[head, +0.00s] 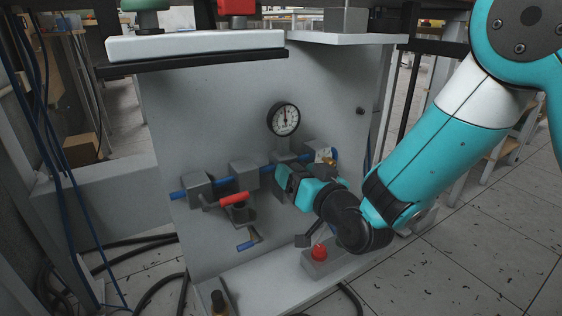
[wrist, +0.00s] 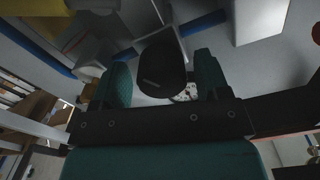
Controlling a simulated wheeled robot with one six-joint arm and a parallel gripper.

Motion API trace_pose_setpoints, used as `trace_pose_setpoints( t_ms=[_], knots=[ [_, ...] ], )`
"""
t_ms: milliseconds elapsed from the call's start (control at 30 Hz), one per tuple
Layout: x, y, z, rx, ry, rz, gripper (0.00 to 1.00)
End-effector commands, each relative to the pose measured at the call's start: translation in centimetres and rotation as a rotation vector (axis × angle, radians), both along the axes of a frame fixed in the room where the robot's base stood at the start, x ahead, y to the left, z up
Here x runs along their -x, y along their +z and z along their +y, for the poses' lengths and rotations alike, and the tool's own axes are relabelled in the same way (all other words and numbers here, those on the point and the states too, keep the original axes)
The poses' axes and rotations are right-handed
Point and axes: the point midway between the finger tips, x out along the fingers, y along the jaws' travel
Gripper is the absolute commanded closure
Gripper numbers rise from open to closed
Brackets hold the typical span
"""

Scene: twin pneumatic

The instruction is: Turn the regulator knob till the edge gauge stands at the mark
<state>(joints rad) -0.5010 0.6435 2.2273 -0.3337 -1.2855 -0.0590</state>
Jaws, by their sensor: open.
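The round gauge (head: 285,119) with a black rim and pale face stands on the panel, above the blue pipe line. Its needle points roughly upward; I cannot make out the mark. Part of a pale dial (wrist: 185,92) shows behind my fingers in the wrist view. My gripper (head: 284,180) is just below the gauge, at the pipe line. In the wrist view my gripper (wrist: 161,62) is open, its teal fingers on either side of a dark rounded knob (wrist: 162,70). I cannot tell whether they touch it. In the head view my gripper hides the knob.
A red lever (head: 234,199) and a blue-ended handle (head: 248,244) stick out left of my gripper. Grey blocks sit along the blue pipe (head: 220,180). A red button (head: 319,252) on a grey box is below my wrist. A white shelf (head: 195,45) overhangs the panel.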

Motion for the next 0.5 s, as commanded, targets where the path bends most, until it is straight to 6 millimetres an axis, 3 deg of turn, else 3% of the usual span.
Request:
trace_pose_setpoints(
  t_ms=[300,500],
  knots=[
    [-0.02,-0.06,0.29,0.001,0.002,0.000,0.31],
    [-0.01,-0.05,0.30,0.000,0.003,0.000,0.77]
  ],
)
